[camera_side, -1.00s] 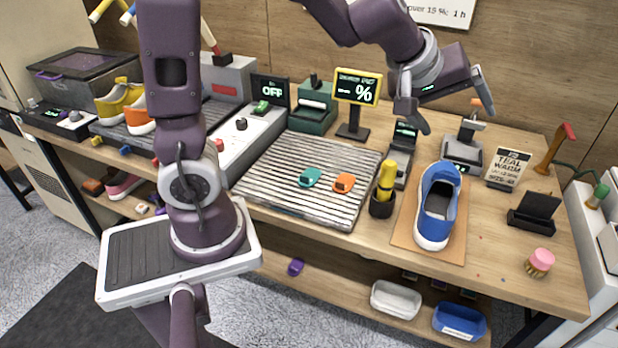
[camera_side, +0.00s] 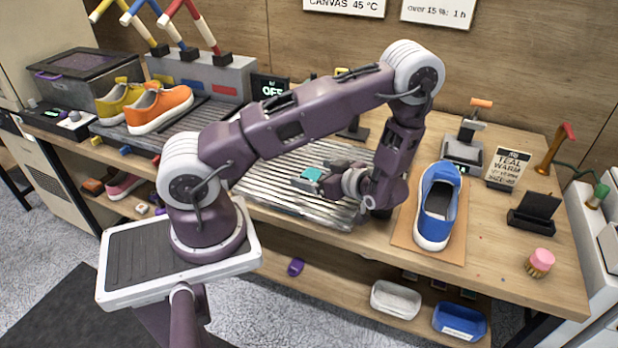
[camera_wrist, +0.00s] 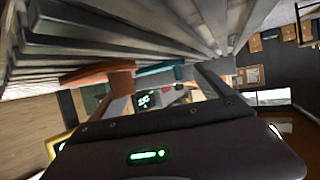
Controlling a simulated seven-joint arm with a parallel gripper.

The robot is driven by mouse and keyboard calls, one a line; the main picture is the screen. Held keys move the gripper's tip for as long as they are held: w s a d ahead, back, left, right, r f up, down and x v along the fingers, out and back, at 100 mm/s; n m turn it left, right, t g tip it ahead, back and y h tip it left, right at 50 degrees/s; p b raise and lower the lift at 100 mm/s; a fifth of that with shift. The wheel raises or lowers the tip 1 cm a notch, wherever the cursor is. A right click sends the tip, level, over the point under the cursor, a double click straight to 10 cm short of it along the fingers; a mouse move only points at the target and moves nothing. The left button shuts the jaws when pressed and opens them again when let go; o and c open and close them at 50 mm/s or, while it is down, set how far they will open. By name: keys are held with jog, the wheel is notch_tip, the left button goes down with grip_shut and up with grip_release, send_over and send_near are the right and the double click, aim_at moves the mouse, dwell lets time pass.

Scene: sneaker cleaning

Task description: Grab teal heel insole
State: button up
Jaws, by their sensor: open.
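The teal heel insole (camera_side: 312,174) lies on the ribbed metal rack (camera_side: 268,178) in the side view. My gripper (camera_side: 318,176) is low over the rack, turned to the left, with its open fingers at the teal insole. I cannot tell whether the insole touches either finger. In the wrist view a teal edge (camera_wrist: 160,68) shows against the rack slats, beside an orange piece (camera_wrist: 97,74). The orange insole is hidden behind my gripper in the side view.
A blue sneaker (camera_side: 437,207) stands on a brown mat right of my wrist. Orange (camera_side: 160,107) and yellow (camera_side: 122,100) shoes stand at the left. The yellow bottle and its cup are mostly hidden by my arm.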

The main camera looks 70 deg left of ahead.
jog(key=shift+s+a+f, duration=0.1)
jog(key=shift+a+f, duration=0.05)
jog(key=shift+a, duration=0.1)
jog(key=c, duration=1.4)
jog(key=shift+c, duration=0.2)
